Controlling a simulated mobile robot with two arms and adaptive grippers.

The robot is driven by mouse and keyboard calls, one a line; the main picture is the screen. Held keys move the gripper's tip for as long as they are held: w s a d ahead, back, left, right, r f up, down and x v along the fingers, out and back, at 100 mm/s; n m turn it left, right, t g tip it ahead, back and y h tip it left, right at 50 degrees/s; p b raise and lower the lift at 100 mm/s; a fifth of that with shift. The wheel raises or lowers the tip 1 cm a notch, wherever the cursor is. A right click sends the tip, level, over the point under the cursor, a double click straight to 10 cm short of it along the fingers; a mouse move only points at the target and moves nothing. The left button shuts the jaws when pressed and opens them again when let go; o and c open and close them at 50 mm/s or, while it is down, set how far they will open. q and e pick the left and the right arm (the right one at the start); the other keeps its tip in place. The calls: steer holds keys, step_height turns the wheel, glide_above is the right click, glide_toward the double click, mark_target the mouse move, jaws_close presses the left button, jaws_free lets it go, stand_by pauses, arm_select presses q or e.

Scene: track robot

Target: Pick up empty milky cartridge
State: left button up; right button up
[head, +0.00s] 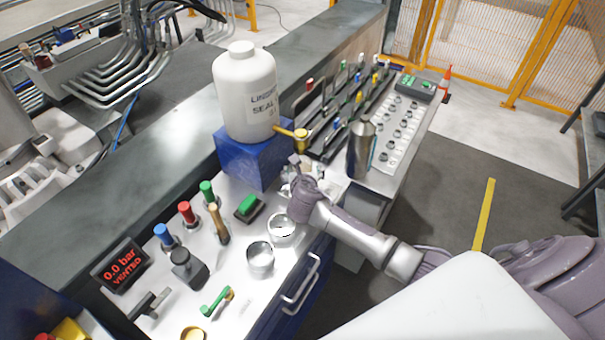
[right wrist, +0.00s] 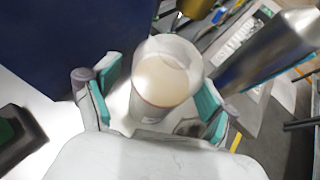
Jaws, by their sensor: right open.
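A milky, translucent cylindrical cartridge (right wrist: 152,108) stands between the spread teal-padded fingers of my right gripper (right wrist: 158,90) in the right wrist view. Its upper rim is whitish and a pale beige disc shows inside. The fingers are open, one on each side of it, and I cannot tell whether either touches it. In the head view my right gripper (head: 299,175) is low over the bench, in front of the blue block. The cartridge is mostly hidden by the gripper there. My left gripper is not in view.
A large white bottle (head: 246,95) stands on the blue block (head: 247,160) with a brass tap just behind the gripper. A steel flask (head: 360,150) stands close on the right. Two metal cups (head: 260,262) and coloured levers (head: 187,212) occupy the bench on the left.

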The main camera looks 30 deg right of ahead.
steer(key=c, duration=1.3)
steer(key=shift+c, duration=0.4)
steer(key=shift+r, duration=0.1)
